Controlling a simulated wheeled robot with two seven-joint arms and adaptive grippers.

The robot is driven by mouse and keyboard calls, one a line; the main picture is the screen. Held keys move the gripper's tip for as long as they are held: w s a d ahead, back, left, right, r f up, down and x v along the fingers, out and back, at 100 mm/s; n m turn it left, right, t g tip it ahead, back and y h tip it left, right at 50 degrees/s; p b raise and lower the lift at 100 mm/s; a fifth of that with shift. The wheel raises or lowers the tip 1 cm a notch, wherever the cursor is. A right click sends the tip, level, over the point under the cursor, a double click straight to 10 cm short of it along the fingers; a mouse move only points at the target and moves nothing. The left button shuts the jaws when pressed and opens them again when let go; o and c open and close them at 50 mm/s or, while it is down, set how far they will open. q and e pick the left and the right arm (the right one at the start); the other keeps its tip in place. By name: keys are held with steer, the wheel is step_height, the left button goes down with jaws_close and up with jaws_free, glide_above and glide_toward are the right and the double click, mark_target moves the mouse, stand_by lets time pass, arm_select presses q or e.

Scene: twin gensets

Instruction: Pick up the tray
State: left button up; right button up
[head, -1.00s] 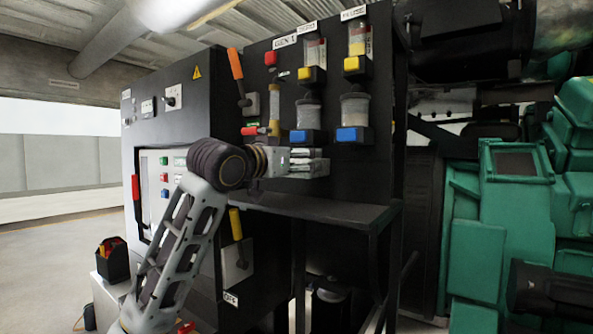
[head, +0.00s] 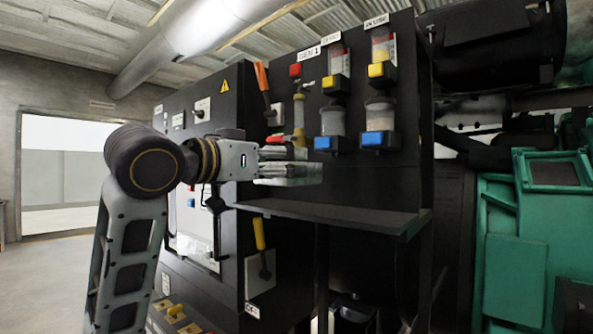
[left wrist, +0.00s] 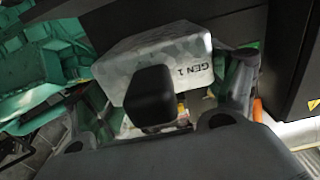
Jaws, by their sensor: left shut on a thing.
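The tray (head: 300,174) is a small pale grey metal piece in front of the black panel, just above the shelf, in the head view. In the left wrist view the tray (left wrist: 185,58) fills the upper middle, with a "GEN 1" label on its side and a black block-shaped handle (left wrist: 150,95) facing me. My left gripper (head: 285,165) is shut on the tray, its fingers at the tray's left end. The wrist view shows a finger on each side of the handle. The inside of the tray is hidden. My right gripper is not in view.
A black shelf (head: 330,213) juts out below the tray. Blue-based dispensers (head: 381,138) and an orange lever (head: 262,78) stick out of the panel close by. A yellow-handled lever (head: 259,233) is below. A green engine (head: 510,250) stands at the right.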

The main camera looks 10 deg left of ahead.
arm_select(q)
steer(key=v, duration=0.4)
steer(key=shift+s, duration=0.15)
steer(key=shift+s+a+b, duration=0.15)
steer(key=shift+s+b, duration=0.05)
steer(key=shift+b, duration=0.1)
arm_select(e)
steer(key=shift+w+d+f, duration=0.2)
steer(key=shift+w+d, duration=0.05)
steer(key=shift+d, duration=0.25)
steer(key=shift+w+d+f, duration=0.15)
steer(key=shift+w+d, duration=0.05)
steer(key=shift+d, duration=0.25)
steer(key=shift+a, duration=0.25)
